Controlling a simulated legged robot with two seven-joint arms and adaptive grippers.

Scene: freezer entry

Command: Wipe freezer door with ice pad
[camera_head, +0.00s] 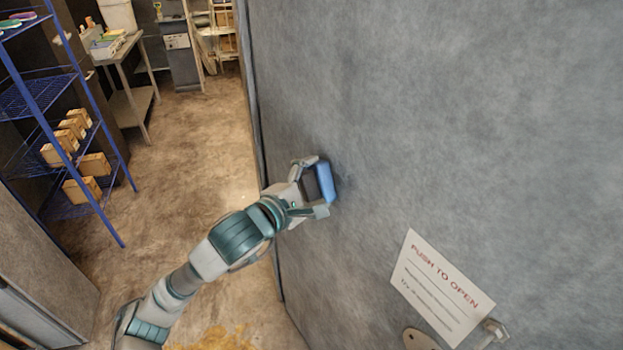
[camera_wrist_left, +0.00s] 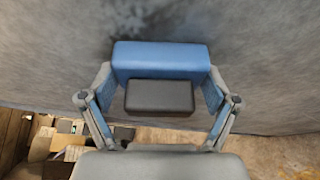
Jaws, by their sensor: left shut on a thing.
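The freezer door (camera_head: 450,130) is a large grey mottled panel filling the right side of the head view. My left gripper (camera_head: 316,186) is shut on the ice pad (camera_head: 325,181), a blue block, and holds it at the door's surface near the door's left part. In the left wrist view the pad (camera_wrist_left: 160,58) is blue with a dark grey block on the near side, held between both fingers (camera_wrist_left: 160,95). Its far face is against or very close to the door; exact contact is hidden. A darker patch shows on the door beside the pad. My right gripper is not in view.
A blue wire shelf (camera_head: 40,95) with several small boxes stands at left. Brown floor (camera_head: 195,150) lies open between. A yellowish patch (camera_head: 218,340) is on the floor.

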